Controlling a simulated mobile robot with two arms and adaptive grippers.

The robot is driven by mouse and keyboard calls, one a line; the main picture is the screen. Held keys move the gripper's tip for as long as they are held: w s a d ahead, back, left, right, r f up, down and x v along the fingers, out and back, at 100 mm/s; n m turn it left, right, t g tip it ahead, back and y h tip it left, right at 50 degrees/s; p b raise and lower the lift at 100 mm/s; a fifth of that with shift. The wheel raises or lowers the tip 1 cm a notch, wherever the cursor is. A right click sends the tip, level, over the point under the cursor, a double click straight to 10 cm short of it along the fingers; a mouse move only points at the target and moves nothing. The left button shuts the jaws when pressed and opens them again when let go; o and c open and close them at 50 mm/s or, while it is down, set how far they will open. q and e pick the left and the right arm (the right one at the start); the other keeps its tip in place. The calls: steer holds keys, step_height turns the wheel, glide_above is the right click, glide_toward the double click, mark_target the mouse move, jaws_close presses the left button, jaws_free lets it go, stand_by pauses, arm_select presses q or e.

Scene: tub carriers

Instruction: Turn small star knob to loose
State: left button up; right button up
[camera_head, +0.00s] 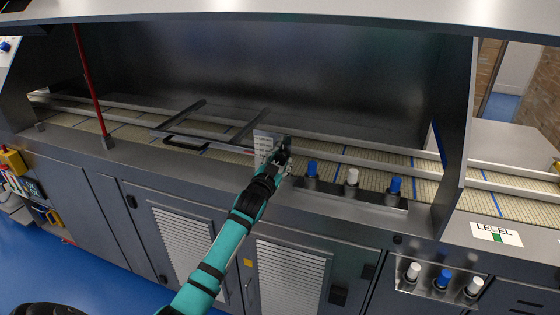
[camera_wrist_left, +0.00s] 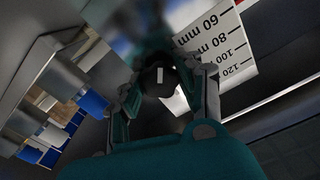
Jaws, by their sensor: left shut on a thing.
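The small star knob (camera_wrist_left: 158,80) is a dark round knob with a white mark on its face, seen in the left wrist view. It sits between the two fingers of my left gripper (camera_wrist_left: 160,92), which is shut on it. In the head view my left gripper (camera_head: 277,162) reaches the knob in front of a pale scale plate (camera_head: 267,140), and the gripper hides the knob there. The scale plate in the left wrist view (camera_wrist_left: 222,40) shows 60 mm, 80 mm, 100 and 120. My right gripper is not in view.
Blue and white knobs (camera_head: 352,176) stand in a row just right of my left gripper. A slatted conveyor (camera_head: 380,181) runs behind, with a frame and black handle (camera_head: 186,142) to the left. A red rod (camera_head: 88,80) stands further left. A LEVEL label (camera_head: 496,233) is at the right.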

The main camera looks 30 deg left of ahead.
arm_select(q)
steer(key=shift+f, duration=0.15)
steer(key=o, duration=1.2)
steer(key=v, duration=1.2)
steer(key=shift+s, duration=0.1)
